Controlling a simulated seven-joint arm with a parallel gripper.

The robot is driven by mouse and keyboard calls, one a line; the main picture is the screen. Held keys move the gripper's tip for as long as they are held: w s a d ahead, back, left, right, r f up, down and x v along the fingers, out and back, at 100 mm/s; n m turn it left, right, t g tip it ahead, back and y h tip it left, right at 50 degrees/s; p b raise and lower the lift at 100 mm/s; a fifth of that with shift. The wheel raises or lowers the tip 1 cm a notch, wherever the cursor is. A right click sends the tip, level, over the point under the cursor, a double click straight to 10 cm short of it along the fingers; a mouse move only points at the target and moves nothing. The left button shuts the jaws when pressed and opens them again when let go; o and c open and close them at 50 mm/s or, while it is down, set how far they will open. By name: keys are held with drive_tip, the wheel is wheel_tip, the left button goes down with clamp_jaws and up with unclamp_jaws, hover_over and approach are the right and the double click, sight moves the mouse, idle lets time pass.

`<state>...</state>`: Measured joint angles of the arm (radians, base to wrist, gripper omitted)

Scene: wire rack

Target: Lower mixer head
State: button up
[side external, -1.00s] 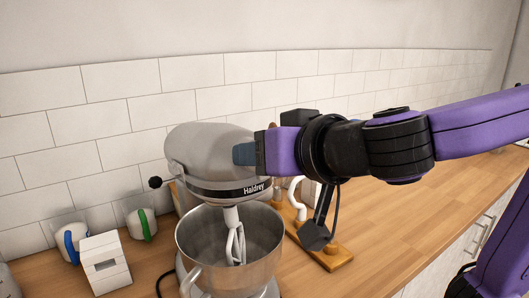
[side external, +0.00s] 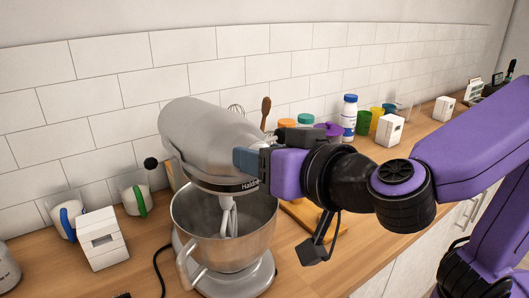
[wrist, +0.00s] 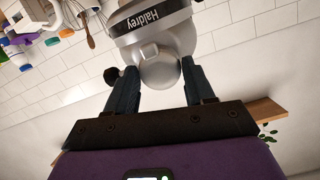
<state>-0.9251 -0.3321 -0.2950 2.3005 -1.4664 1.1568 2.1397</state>
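The grey stand mixer's head (side external: 205,135) extends over its metal bowl (side external: 225,235), sloping down to the right in the side view. The beater (side external: 228,215) hangs from it and reaches into the bowl. My gripper (side external: 245,160) is at the front end of the head, by the name band. In the wrist view my gripper (wrist: 158,75) has its two fingers apart, one on each side of the rounded nose of the mixer head (wrist: 160,40). I cannot tell whether the fingers touch it. The round black knob (side external: 151,163) sticks out at the head's side.
A white block (side external: 103,240) and cups with blue (side external: 68,220) and green (side external: 135,200) handles stand left of the mixer. A wooden board (side external: 305,215), a blue-capped bottle (side external: 348,115) and several small items are behind my arm. The counter's front edge is at right.

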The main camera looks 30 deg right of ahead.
drive_tip(key=o, duration=0.3)
drive_tip(key=v, duration=1.2)
